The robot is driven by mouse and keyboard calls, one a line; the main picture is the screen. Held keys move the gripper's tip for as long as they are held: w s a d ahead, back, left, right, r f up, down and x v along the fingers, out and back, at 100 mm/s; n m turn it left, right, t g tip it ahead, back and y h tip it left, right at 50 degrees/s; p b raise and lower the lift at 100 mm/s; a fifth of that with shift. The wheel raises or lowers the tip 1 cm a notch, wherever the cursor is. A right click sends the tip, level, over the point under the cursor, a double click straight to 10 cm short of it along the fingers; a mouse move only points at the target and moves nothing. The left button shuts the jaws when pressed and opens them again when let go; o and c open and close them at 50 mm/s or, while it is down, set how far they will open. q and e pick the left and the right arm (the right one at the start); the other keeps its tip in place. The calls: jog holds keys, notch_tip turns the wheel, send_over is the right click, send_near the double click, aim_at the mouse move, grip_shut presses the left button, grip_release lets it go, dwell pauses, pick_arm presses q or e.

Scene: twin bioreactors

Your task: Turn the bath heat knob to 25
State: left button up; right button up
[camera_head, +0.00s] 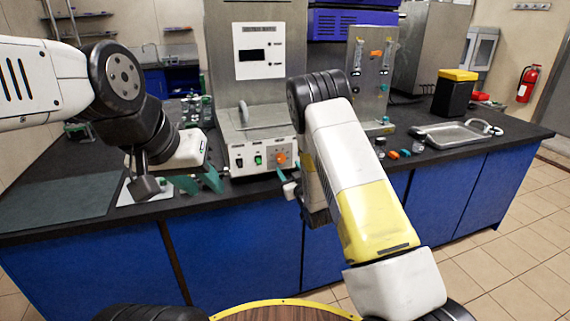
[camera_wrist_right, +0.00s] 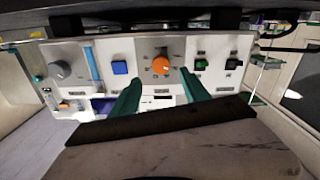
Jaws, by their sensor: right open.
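The bath unit (camera_head: 262,140) is a white box on the bench with an orange knob (camera_head: 281,158) on its front panel. The same orange knob shows in the right wrist view (camera_wrist_right: 160,65); the marks around it are too small to read. My right gripper (camera_head: 293,172) is in front of the panel; in its wrist view its two teal fingers (camera_wrist_right: 160,92) are apart, with the knob beyond and between their tips. I cannot tell whether they touch the panel. My left gripper (camera_head: 201,182) is open and empty over the bench's front edge, left of the bath.
A green switch (camera_head: 258,160) sits beside the knob, and a blue button (camera_wrist_right: 120,67) and grey knob (camera_wrist_right: 60,70) show in the wrist view. A tall white-labelled unit (camera_head: 262,50) stands behind. A dark mat (camera_head: 60,200) lies at left.

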aim_at(282, 160)
jog(key=shift+x, duration=3.8)
jog(key=shift+f, duration=0.15)
grip_shut()
jog(key=shift+m, duration=0.3)
jog(key=m, duration=0.3)
jog(key=shift+m, duration=2.5)
jog(key=shift+f, duration=0.1)
